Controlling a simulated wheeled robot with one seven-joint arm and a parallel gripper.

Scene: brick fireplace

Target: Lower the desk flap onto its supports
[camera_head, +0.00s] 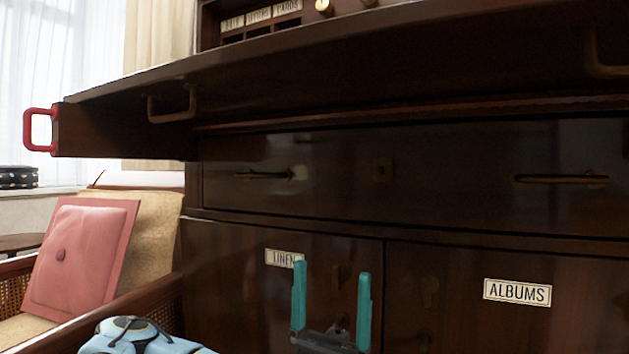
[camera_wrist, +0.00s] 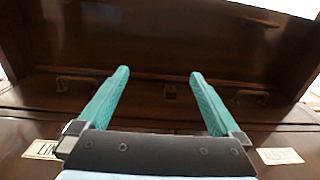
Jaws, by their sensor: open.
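The desk flap (camera_head: 400,62) is dark wood and juts out over the drawer at the top of the head view, its lower face showing with bar handles on it. In the wrist view the flap (camera_wrist: 150,35) spans the top. A pulled-out support (camera_head: 105,132) with a red handle (camera_head: 40,130) stands out at the left, just under the flap's left end. I cannot tell whether they touch. A right support is not visible. My gripper (camera_head: 331,285) has teal fingers, open and empty, below the flap, in front of the lower cabinet doors; its fingers (camera_wrist: 157,80) also show in the wrist view.
A closed drawer (camera_head: 330,172) lies under the flap, above doors labelled LINEN (camera_head: 284,258) and ALBUMS (camera_head: 517,292). A cane-sided chair (camera_head: 150,300) with a pink cushion (camera_head: 80,255) stands close at the left. Labelled pigeonholes (camera_head: 260,18) show above the flap.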

